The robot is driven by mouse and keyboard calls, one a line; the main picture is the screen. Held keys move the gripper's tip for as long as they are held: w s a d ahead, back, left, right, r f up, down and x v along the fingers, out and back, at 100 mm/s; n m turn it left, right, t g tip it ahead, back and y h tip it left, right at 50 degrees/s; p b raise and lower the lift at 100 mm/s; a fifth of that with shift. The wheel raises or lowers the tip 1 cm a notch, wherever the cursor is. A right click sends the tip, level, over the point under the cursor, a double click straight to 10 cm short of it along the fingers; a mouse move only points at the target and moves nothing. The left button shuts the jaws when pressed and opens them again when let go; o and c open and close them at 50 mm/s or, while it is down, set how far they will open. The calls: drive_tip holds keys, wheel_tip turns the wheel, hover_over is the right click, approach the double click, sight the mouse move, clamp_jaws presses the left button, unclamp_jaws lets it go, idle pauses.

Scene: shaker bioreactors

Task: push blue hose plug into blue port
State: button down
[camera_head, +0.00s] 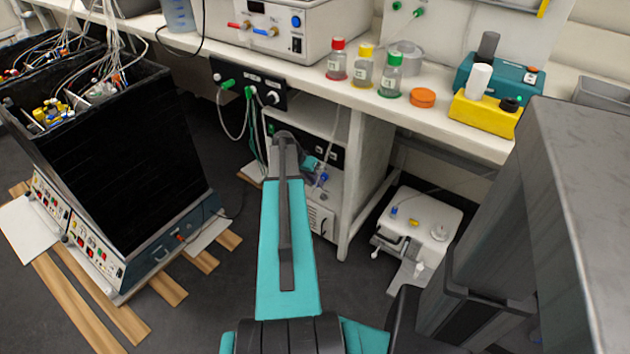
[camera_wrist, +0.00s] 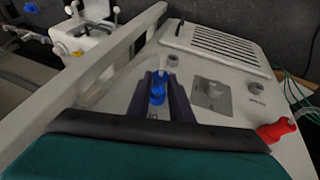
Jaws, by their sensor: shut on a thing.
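In the wrist view, my gripper (camera_wrist: 160,84) is shut on the blue hose plug (camera_wrist: 157,96), which shows between its two dark fingers. The gripper there is mostly hidden behind my arm.
A red plug (camera_wrist: 276,130) sits at the unit's right side, near green hoses (camera_wrist: 296,88). Two grey round fittings (camera_wrist: 172,60) (camera_wrist: 255,88) and a vent grille (camera_wrist: 218,45) are close. A bench leg (camera_head: 366,180) and a white device (camera_head: 432,222) stand right of my arm.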

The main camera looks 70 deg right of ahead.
drive_tip(key=shift+s+d, duration=0.15)
drive_tip(key=shift+d, duration=0.3)
idle(0.5)
drive_tip(key=c, duration=1.5)
unclamp_jaws()
drive_tip(key=shift+r, duration=0.1)
drive_tip(key=v, duration=1.3)
drive_tip(key=shift+a+r+p, duration=0.2)
drive_tip(key=shift+r+p, duration=0.05)
drive_tip(key=shift+p, duration=0.15)
